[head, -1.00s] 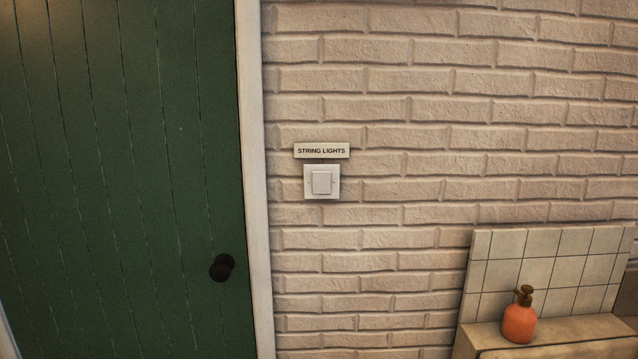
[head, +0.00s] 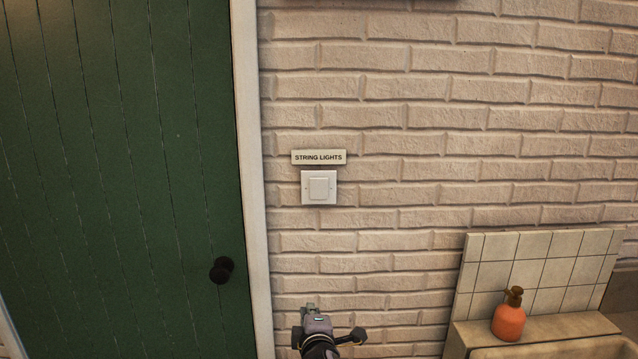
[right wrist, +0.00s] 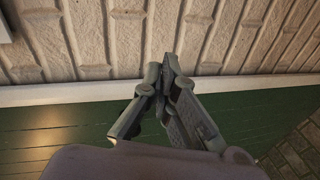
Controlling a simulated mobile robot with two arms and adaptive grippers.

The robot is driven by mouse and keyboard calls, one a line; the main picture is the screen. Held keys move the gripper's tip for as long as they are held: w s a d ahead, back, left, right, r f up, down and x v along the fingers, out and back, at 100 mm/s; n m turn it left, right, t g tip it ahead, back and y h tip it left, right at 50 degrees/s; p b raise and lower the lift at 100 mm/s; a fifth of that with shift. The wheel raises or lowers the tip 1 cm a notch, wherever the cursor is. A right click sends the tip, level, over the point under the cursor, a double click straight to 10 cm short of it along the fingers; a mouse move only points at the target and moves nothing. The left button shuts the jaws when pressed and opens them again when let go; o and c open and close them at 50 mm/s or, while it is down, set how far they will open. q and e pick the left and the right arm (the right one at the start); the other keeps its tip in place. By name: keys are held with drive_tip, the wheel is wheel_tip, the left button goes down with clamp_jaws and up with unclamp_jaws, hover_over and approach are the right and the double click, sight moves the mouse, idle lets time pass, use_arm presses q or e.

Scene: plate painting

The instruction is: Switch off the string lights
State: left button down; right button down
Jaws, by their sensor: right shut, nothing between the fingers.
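The white square light switch (head: 319,188) is on the brick wall in the head view, with a "STRING LIGHTS" label (head: 319,157) just above it. My right gripper (head: 311,307) is at the bottom of the head view, below the switch and apart from it in the picture. In the right wrist view its fingers (right wrist: 160,72) are together and empty. My left gripper is not in view. The string lights themselves do not show.
A green door (head: 120,180) with a dark knob (head: 221,270) and pale frame is to the left. At the lower right an orange soap bottle (head: 508,316) stands on a ledge in front of white tiles (head: 535,262). The wall around the switch is bare.

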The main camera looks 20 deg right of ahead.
sight(319, 186)
drive_tip(key=s+d+r+t+h+p, duration=0.1)
drive_tip(key=s+r+t+h, duration=0.1)
drive_tip(key=r, duration=2.1)
drive_tip(key=shift+s+r+t+h, duration=0.3)
drive_tip(key=shift+s+t+h, duration=0.1)
drive_tip(key=shift+s+t, duration=0.3)
drive_tip(key=shift+d, duration=0.1)
drive_tip(key=p+x, duration=0.3)
drive_tip(key=x, duration=0.9)
drive_tip(key=shift+w+r+p, duration=0.1)
drive_tip(key=shift+w+p, duration=0.1)
drive_tip(key=shift+p, duration=0.1)
drive_tip(key=shift+x, duration=0.8)
